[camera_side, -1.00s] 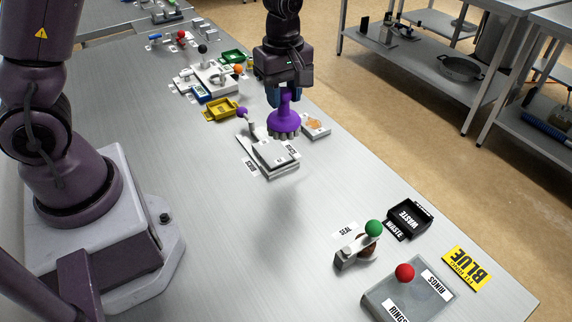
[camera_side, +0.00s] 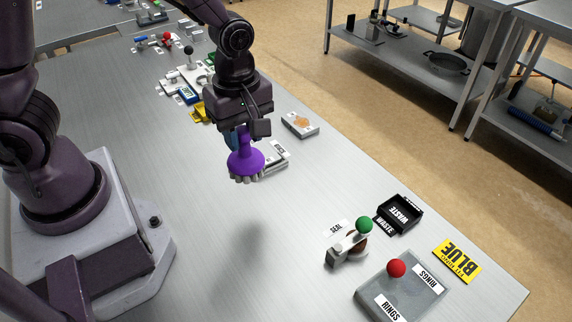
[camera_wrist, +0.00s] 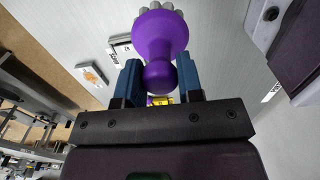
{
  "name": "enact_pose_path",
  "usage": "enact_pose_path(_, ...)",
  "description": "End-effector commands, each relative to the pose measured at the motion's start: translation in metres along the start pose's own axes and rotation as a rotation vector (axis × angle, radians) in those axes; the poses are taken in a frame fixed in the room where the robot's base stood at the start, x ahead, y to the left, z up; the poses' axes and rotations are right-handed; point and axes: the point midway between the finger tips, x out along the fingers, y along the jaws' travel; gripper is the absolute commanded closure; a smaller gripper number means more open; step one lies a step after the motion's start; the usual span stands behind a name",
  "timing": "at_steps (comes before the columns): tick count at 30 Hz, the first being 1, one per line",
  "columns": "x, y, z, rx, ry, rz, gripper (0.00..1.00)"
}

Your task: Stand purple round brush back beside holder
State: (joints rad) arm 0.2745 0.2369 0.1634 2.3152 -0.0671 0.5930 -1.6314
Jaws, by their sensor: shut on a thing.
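The purple round brush (camera_side: 245,160) has a knob handle and grey bristles pointing down. My gripper (camera_side: 238,136) is shut on its handle and holds it upright above the table, in front of the grey block with a label (camera_side: 276,160), which it partly hides. In the wrist view my gripper's blue fingers (camera_wrist: 158,78) close on both sides of the purple knob of the brush (camera_wrist: 160,35). I cannot tell which thing is the holder; a white tile with an orange-brown patch (camera_side: 300,124) lies behind the block.
A lever with a green knob (camera_side: 364,225), a black waste tray (camera_side: 399,213), a grey rings box with a red knob (camera_side: 403,288) and a yellow sign (camera_side: 457,262) stand at the right. A yellow tray (camera_side: 200,112) is behind my gripper. The front middle of the table is clear.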

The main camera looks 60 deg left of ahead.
Motion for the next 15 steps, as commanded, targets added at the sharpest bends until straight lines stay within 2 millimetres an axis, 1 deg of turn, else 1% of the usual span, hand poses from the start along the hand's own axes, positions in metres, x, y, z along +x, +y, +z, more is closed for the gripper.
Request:
enact_pose_path(1,0.007,0.012,0.001,-0.001,0.001,-0.003,0.88)
enact_pose_path(4,0.018,0.036,0.004,-0.001,0.001,-0.003,0.88)
enact_pose_path(6,0.032,0.045,0.005,-0.002,0.001,-0.006,0.88)
enact_pose_path(9,0.049,0.059,0.007,0.000,0.000,-0.004,0.88)
enact_pose_path(12,0.060,0.069,0.008,0.000,0.000,-0.002,0.88)
enact_pose_path(15,0.066,0.074,0.009,0.000,0.000,-0.001,0.88)
